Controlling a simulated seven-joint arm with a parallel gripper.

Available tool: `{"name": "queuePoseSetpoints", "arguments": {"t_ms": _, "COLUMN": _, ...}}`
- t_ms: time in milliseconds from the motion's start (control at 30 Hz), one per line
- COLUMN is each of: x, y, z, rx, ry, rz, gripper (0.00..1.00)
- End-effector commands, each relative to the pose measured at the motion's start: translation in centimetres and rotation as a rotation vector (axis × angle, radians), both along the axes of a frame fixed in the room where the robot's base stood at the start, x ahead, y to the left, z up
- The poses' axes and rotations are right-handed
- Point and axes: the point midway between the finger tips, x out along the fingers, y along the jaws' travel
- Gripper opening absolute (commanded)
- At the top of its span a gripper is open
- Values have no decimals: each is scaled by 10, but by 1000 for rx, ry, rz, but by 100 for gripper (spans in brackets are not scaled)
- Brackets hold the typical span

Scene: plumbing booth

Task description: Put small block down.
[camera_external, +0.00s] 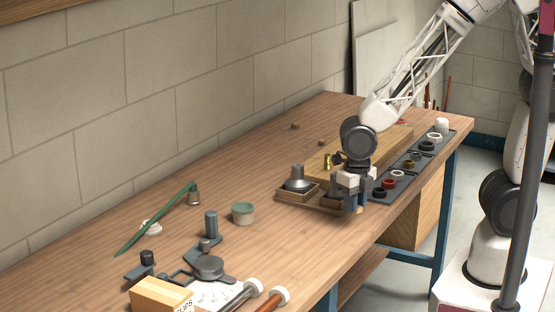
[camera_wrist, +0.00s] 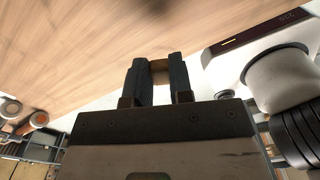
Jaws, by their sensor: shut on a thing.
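A small brown wooden block (camera_wrist: 160,70) sits between the two dark fingers of my gripper (camera_wrist: 160,80) in the wrist view, at their tips. In the external view my gripper (camera_external: 356,200) points down at the front edge of the workbench (camera_external: 260,235), beside a wooden tray with a grey fitting. Its fingers are shut on the block, which is mostly hidden there. I cannot tell whether the block touches the bench top.
The wooden tray (camera_external: 283,194) is just left of my gripper. A dark strip of rings (camera_external: 408,163) runs along the right edge. A green-lidded pot (camera_external: 243,213), pipe parts and a clamp (camera_external: 208,268) lie nearer the camera. The bench's back middle is mostly clear.

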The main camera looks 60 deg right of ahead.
Motion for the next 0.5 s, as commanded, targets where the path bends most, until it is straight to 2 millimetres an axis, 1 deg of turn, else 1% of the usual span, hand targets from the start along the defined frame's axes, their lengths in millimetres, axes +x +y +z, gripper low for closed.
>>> {"name": "queuePoseSetpoints", "arguments": {"t_ms": 333, "x": 1, "y": 1, "z": 0, "rx": 0, "ry": 0, "rz": 0, "gripper": 0}}
{"name": "queuePoseSetpoints", "arguments": {"t_ms": 500, "x": 10, "y": 5, "z": -2, "rx": -1, "ry": 1, "rz": 0, "gripper": 0}}
